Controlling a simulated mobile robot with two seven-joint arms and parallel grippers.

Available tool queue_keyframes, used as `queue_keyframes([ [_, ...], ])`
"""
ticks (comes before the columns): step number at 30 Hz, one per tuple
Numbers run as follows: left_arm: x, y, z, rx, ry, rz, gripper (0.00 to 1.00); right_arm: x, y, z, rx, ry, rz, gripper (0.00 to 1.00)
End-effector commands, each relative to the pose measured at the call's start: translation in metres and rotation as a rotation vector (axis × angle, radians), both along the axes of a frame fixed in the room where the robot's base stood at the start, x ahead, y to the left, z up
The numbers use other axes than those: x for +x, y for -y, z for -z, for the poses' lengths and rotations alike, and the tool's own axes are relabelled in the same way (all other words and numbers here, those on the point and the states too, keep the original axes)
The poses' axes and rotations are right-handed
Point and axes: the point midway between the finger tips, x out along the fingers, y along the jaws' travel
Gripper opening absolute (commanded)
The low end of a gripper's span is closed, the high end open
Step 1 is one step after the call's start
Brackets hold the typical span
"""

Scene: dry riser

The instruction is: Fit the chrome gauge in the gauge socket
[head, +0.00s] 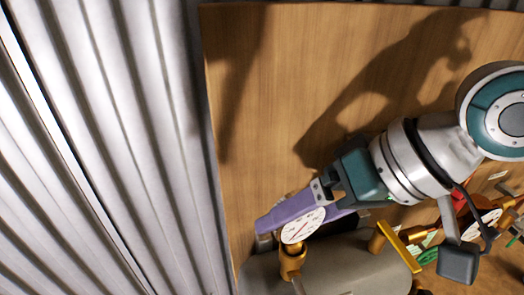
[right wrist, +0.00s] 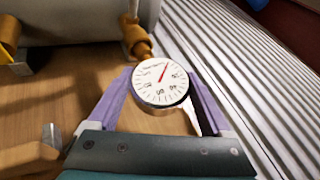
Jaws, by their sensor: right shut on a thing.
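The chrome gauge (head: 302,226) has a round white dial with a red needle. It sits between the purple fingers of my right gripper (head: 296,209), which is shut on it. The right wrist view also shows the gauge (right wrist: 160,84) between both fingers, its dial facing the camera. The brass gauge socket (head: 293,262) stands on the grey pipe, right by the gauge's lower edge. It shows in the right wrist view too (right wrist: 138,40), just beyond the dial. The gauge's stem is hidden, so I cannot tell whether it is inside the socket. My left gripper is not in view.
The thick grey pipe (head: 335,268) runs along the bottom. A brass lever (head: 400,246) rises from it to the right. Another dial (head: 486,222), red and green parts crowd the lower right. A wooden panel (head: 300,60) is behind, and corrugated metal (head: 95,150) fills the left.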

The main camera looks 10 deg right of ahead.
Motion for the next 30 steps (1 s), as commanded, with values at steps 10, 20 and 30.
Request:
queue_keyframes([
  [10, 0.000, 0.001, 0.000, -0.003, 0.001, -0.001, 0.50, 0.000, 0.000, 0.000, 0.001, 0.001, 0.000, 0.99],
  [20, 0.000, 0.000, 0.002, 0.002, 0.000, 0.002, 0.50, -0.001, 0.003, -0.002, 0.000, 0.000, 0.002, 1.00],
  [30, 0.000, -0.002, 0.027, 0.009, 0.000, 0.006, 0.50, -0.020, 0.033, -0.045, -0.004, 0.006, 0.001, 1.00],
])
